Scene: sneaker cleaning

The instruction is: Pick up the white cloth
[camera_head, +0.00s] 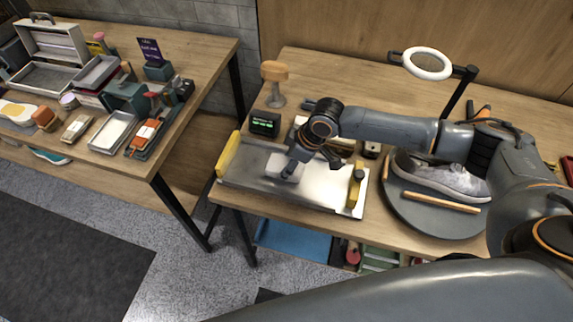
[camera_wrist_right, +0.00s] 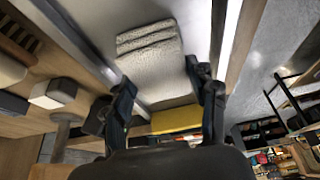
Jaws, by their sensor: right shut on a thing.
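The white cloth (camera_head: 284,170) is a small folded pad at the metal tray (camera_head: 236,179), left of the tray's middle. My right gripper (camera_head: 308,159) reaches down over it from the right and is shut on it. In the right wrist view the folded cloth (camera_wrist_right: 152,62) shows its stacked layers between the two fingers of the gripper (camera_wrist_right: 165,88). I cannot tell whether the cloth touches the tray floor. The gripper partly hides the cloth in the head view. My left gripper is not in view.
The tray has yellow handles at both ends. A grey sneaker (camera_head: 441,178) sits on a round turntable (camera_head: 432,218) at right. A small display (camera_head: 265,123) and a wooden-topped brush (camera_head: 274,75) stand behind the tray. A ring lamp (camera_head: 428,63) rises at the back right.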

